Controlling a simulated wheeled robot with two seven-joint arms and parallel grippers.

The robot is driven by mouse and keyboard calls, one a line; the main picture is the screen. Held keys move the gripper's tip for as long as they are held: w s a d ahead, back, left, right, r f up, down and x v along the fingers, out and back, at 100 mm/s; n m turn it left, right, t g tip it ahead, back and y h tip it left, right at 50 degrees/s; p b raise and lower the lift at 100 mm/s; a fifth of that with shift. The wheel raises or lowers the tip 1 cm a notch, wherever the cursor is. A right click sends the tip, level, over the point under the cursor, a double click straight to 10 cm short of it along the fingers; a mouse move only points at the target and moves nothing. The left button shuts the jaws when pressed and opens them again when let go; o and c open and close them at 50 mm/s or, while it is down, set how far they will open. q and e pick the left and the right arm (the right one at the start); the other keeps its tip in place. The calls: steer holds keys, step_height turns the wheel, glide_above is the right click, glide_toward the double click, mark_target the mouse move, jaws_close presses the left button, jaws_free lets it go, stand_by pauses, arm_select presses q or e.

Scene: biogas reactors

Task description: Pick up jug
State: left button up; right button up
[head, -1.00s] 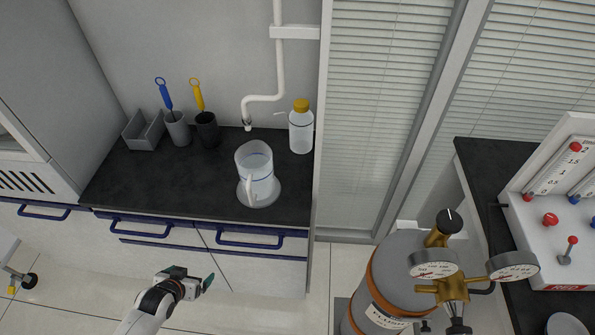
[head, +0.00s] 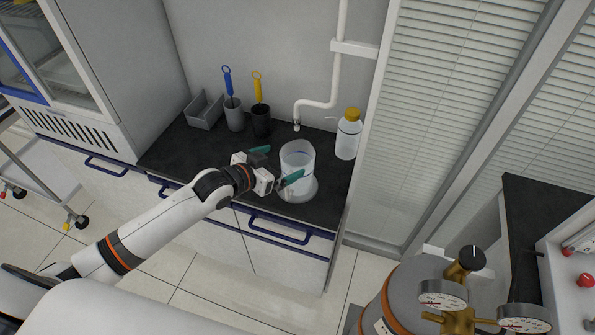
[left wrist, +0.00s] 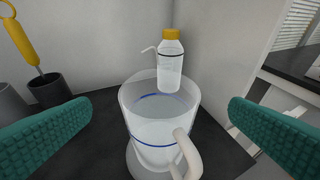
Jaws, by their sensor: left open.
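The jug (head: 298,158) is a clear, upright vessel with a blue line, standing on a round pale base (head: 302,190) on the dark counter. In the left wrist view the jug (left wrist: 155,118) is in the middle, its white handle (left wrist: 186,158) towards the camera and to the right. My left gripper (head: 275,164) is open, just left of the jug in the head view. In the left wrist view its green fingers lie left and right of the jug, apart from it. The gripper hides a little of the jug's lower left side. My right gripper is not in view.
A wash bottle with a yellow cap (head: 348,134) stands behind the jug, to the right. A grey cup (head: 234,117), a black cup (head: 261,121) with brushes and a grey bin (head: 204,110) stand at the back left.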

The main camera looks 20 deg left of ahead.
mark_target(307, 152)
arm_select(q)
steer(key=x, duration=0.2)
steer(key=p+x, duration=0.1)
steer(key=x, duration=0.1)
steer(key=p+x, duration=0.1)
steer(key=x, duration=0.2)
steer(key=shift+s+a+f, duration=0.1)
steer(key=shift+f, duration=0.25)
steer(key=shift+s, duration=0.1)
steer(key=shift+c, duration=1.4)
steer(key=c, duration=1.5)
steer(key=shift+r, duration=0.15)
steer(key=shift+c, duration=1.2)
